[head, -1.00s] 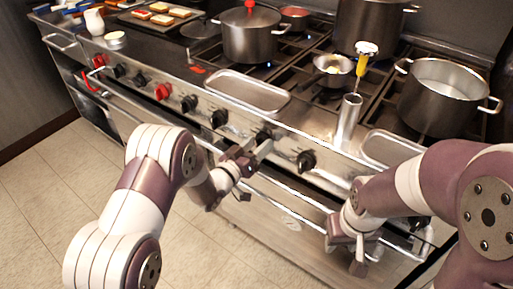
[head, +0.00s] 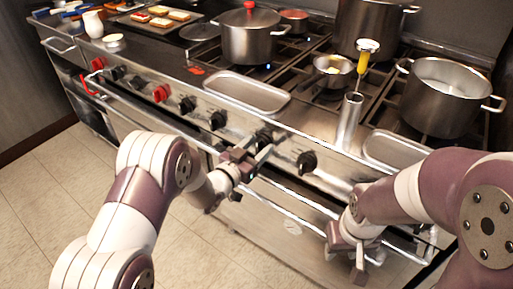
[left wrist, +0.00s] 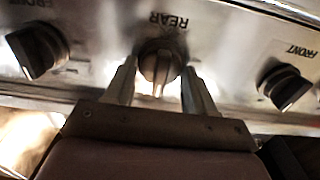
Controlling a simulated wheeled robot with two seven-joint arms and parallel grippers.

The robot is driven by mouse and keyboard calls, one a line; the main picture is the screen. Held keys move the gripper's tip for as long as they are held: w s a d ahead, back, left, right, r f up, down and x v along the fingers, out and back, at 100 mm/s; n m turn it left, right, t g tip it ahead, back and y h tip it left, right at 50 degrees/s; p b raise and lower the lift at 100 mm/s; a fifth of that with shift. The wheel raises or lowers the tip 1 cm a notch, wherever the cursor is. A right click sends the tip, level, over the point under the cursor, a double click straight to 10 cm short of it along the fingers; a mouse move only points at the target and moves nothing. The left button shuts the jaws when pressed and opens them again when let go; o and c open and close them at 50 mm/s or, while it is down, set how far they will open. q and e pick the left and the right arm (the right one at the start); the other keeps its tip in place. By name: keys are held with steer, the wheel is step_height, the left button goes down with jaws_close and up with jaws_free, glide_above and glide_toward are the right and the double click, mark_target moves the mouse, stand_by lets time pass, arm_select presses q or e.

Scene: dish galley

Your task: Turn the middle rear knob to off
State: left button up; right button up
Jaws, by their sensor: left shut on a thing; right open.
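The rear knob (left wrist: 160,62), dark with a pale pointer ridge, sits on the steel front panel below the label REAR, which reads upside down in the left wrist view. Its ridge stands roughly upright in that picture. My left gripper (left wrist: 159,76) has one finger on each side of the knob and is shut on it. In the head view this knob (head: 263,136) shows just behind the fingers of my left gripper (head: 260,151), which partly hide it. My right gripper (head: 352,256) is open and empty, low in front of the oven handle.
Knobs marked FRONT flank it, one at left (left wrist: 37,50) and one at right (left wrist: 284,86). The oven rail (head: 290,192) runs below the panel. Pots (head: 440,98), a small pan (head: 328,70) and a steel tray (head: 247,93) stand above on the range.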

arm_select(q)
steer(key=o, duration=1)
steer(key=p+v, duration=0.1)
steer(key=v, duration=1.1)
steer(key=shift+s+a, duration=0.2)
steer(key=shift+s, duration=0.1)
